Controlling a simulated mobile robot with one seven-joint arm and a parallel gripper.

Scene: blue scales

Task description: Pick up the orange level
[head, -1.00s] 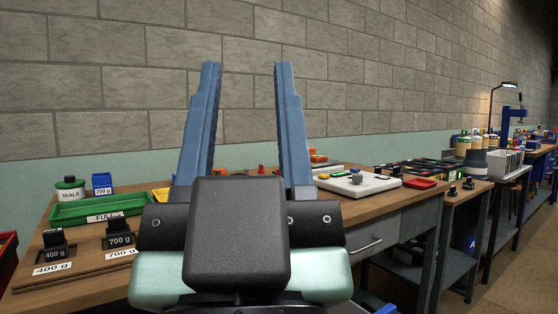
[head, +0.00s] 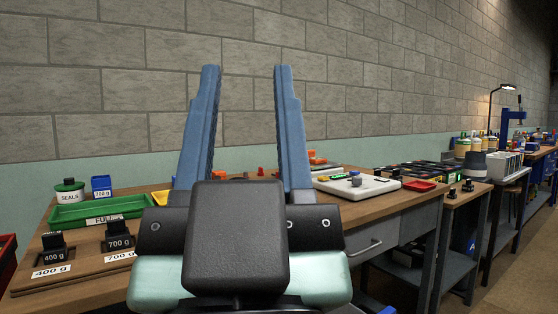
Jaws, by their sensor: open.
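My gripper (head: 243,70) is open, with its two blue fingers pointing up and apart and nothing between the tips. It is in front of the wooden bench and hides part of the bench top. A small orange object (head: 317,157) shows at the back of the bench, just right of the right finger. Another low orange piece (head: 240,173) shows on the bench between the fingers, partly hidden by my gripper. Both are too small to tell which, if either, is the orange level.
On the bench (head: 395,204), a green tray (head: 82,213), a seals jar (head: 70,191) and black 400 g (head: 54,247) and 700 g (head: 118,234) weights are on the left. A white scale (head: 378,188) and red dish (head: 420,185) are on the right. A block wall stands behind.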

